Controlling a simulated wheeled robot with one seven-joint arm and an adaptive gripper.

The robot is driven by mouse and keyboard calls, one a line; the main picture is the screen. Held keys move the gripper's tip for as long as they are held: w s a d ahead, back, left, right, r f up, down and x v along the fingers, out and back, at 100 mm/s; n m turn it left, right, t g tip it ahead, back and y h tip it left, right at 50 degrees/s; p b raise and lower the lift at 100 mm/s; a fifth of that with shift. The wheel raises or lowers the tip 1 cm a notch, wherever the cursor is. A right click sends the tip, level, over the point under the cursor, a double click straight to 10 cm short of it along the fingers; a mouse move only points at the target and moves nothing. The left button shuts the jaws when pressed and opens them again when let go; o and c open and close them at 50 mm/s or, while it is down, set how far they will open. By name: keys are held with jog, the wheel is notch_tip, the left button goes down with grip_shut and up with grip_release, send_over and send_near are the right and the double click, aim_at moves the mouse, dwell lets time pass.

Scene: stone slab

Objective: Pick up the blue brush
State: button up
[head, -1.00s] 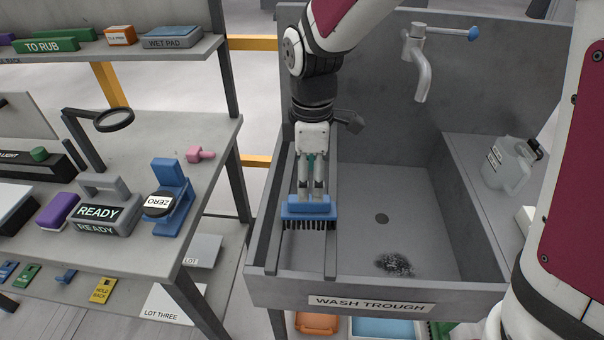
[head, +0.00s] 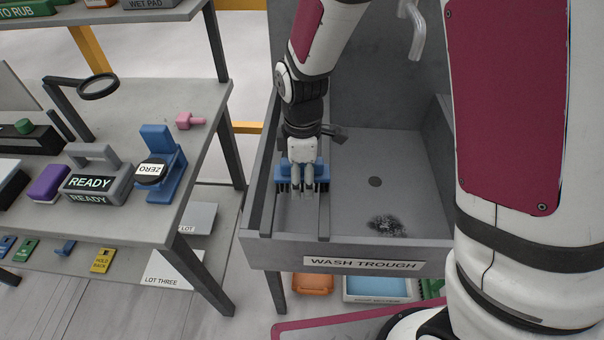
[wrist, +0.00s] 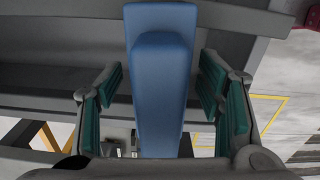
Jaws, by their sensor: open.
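The blue brush (head: 321,172) lies across the two grey rails on the left side of the wash trough (head: 400,225), with dark bristles below its blue back. My gripper (head: 302,190) is at the brush, its fingers pointing down and covering the middle of it in the head view. In the wrist view the brush's long blue handle (wrist: 162,85) stands between my two fingers. The green-padded gripper (wrist: 165,100) is open, with a visible gap on each side of the handle. The brush's lower parts are hidden in the wrist view.
A tap (head: 415,35) hangs at the back. The bench at left holds a READY block (head: 95,185), a blue ZERO stand (head: 165,165) and a purple block (head: 48,183).

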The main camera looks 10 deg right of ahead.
jog(key=c, duration=1.3)
jog(key=shift+r, duration=0.15)
jog(key=shift+r, duration=0.6)
notch_tip(320, 180, up, 2)
jog(key=shift+w+r, duration=0.1)
jog(key=shift+r, duration=0.1)
jog(key=s+d+r, duration=0.1)
jog(key=s+d, duration=0.9)
jog(key=d, duration=0.2)
jog(key=shift+s, duration=0.35)
